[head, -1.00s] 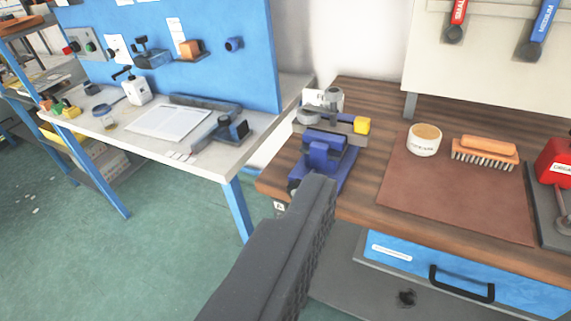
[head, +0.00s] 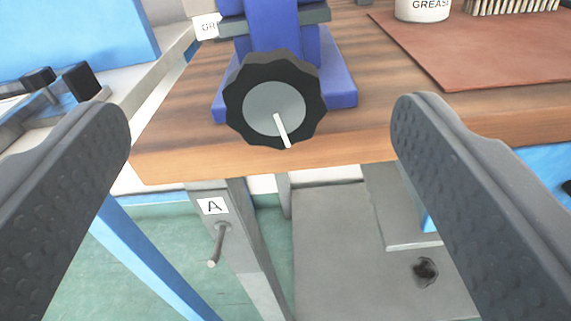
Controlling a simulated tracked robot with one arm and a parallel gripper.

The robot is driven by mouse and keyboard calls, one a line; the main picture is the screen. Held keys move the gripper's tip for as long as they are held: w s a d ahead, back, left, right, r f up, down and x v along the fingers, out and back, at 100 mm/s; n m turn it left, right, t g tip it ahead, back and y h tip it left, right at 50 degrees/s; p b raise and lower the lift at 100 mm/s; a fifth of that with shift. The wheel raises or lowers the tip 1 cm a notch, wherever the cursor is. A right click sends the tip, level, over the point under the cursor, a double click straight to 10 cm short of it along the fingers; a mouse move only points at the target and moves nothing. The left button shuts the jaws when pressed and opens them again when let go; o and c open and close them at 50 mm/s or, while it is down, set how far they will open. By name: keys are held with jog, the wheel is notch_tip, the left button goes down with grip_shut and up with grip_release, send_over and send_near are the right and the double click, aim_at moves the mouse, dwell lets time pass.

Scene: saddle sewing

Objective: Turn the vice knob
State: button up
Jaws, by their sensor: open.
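The vice knob (head: 246,88) is black with a lobed rim and a grey face. A white pointer line on its face points down and slightly right. It sits on the front of the blue vice (head: 342,82), at the front edge of the wooden bench. My gripper (head: 262,118) is open, with one dark textured finger at each side of the picture. The knob lies between the two fingers in the picture, with a wide gap on each side. Neither finger appears to touch it. The vice's top is cut off by the upper edge of the picture.
The wooden bench top (head: 172,118) carries a brown mat (head: 480,58), a white grease tin (head: 422,10) and a brush (head: 515,5). Below are a grey leg with an "A" label (head: 213,206) and a protruding peg (head: 217,245). A pale table with a blue panel stands left.

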aim_at(275, 80)
jog(key=shift+h, duration=0.5)
jog(key=shift+w+f+b, duration=0.4)
jog(key=shift+w+f, duration=0.15)
jog(key=shift+w, duration=1.6)
jog(key=shift+w+f+b, duration=0.35)
jog(key=shift+w+f, duration=0.2)
jog(key=shift+w, duration=1.55)
jog(key=shift+w+f+b, duration=0.4)
jog(key=shift+w+f, duration=0.15)
jog(key=shift+w, duration=1.6)
jog(key=shift+c, duration=0.4)
